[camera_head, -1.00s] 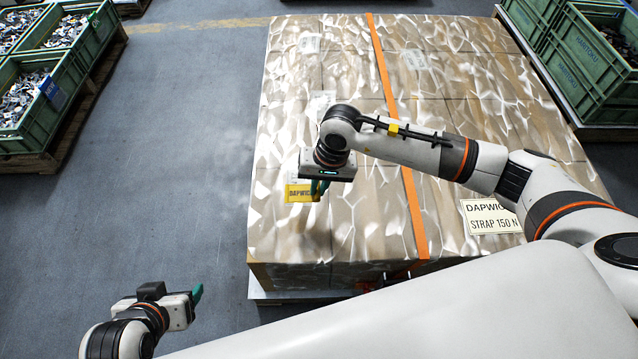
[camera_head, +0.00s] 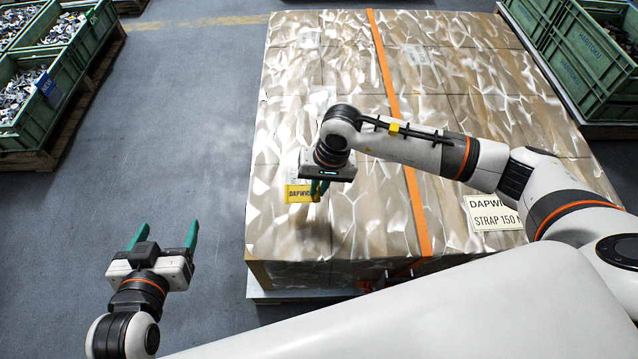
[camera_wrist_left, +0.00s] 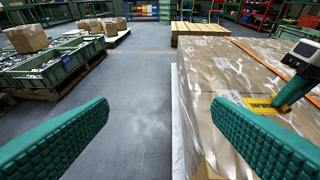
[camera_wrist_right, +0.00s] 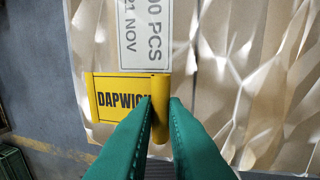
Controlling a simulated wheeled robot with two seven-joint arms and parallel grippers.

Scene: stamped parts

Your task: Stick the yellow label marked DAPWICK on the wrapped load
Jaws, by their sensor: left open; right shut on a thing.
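The yellow label marked DAPWICK (camera_head: 300,193) is at the left part of the wrapped load's (camera_head: 290,240) top. My right gripper (camera_head: 319,188) is above the load, shut on the label's right end. In the right wrist view the label (camera_wrist_right: 120,97) curls up into a roll between the fingertips (camera_wrist_right: 160,105); whether its flat part touches the wrap I cannot tell. It lies beside a white label (camera_wrist_right: 143,35) reading "00 PCS" and "21 NOV". My left gripper (camera_head: 163,240) is open and empty, left of the load over the floor. Its spread fingers frame the left wrist view (camera_wrist_left: 160,130).
An orange strap (camera_head: 408,190) runs over the load. A white label (camera_head: 490,213) reading "DAPWIC" and "STRAP 150 N" lies at its right, partly behind my arm. Green crates of parts stand at left (camera_head: 75,65) and right (camera_head: 590,60). Floor left of the load is clear.

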